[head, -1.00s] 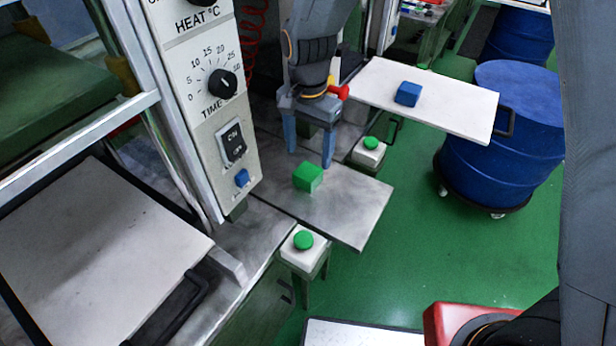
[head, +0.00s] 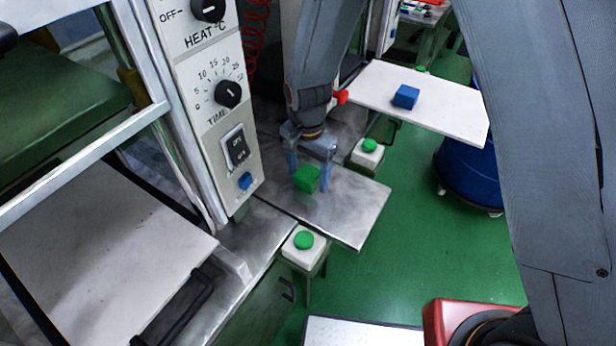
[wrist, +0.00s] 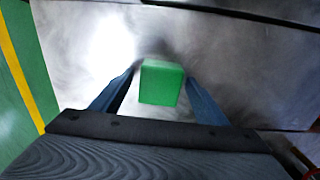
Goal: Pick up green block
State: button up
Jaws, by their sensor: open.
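The green block (head: 306,179) sits on a grey metal plate (head: 350,215) beside the control panel. My gripper (head: 308,183) is open and lowered close to the block, with its two blue-grey fingers around or just behind it. In the wrist view the green block (wrist: 161,82) lies between the tips of my open fingers (wrist: 162,88), with a gap visible on each side. No finger is seen touching the block.
A panel with knobs (head: 228,94) stands close on the left. A white board (head: 440,105) with a blue block (head: 405,97) is at the back right. Green push buttons on white boxes (head: 304,241) flank the plate. Green floor is open to the right.

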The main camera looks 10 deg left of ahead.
grip_shut()
jog(key=shift+r, duration=0.1)
